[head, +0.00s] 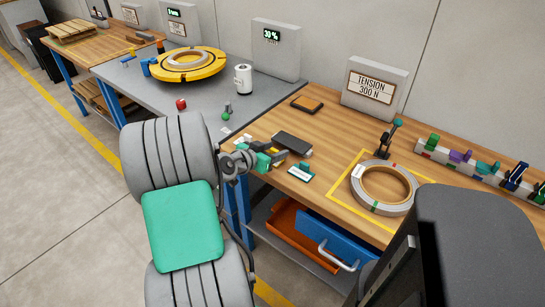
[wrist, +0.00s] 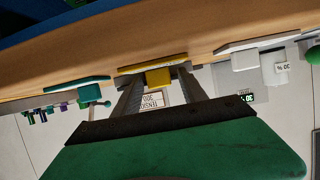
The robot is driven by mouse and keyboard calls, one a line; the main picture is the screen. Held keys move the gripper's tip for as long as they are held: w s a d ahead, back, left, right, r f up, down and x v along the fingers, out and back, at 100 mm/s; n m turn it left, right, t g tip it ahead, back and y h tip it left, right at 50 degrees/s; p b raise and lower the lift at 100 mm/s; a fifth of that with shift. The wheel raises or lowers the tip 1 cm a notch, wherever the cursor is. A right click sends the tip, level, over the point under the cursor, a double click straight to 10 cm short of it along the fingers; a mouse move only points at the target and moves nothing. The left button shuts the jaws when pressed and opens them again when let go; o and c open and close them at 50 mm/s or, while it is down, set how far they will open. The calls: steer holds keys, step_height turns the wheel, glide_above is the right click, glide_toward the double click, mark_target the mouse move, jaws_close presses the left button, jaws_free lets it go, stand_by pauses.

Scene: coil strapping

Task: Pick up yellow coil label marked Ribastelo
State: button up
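The yellow label (wrist: 153,69) is a flat plate with a blocky tab, lying on the wooden bench top near its front edge. Its writing cannot be read. In the wrist view, which is turned upside down, my gripper (wrist: 160,80) is open, with one finger on each side of the yellow tab and a small gap to each. In the head view, my gripper (head: 273,160) is low at the bench's front edge and mostly hides the yellow label (head: 273,151). A teal label (wrist: 78,87) and a white label (wrist: 245,48) lie on either side.
The teal label also shows in the head view (head: 301,173). A black block (head: 292,143) lies just behind my gripper. A grey coil (head: 384,185) sits in a yellow-taped square to the right. A blue drawer (head: 333,235) is under the bench.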

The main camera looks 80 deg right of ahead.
jaws_close()
stand_by(0.3)
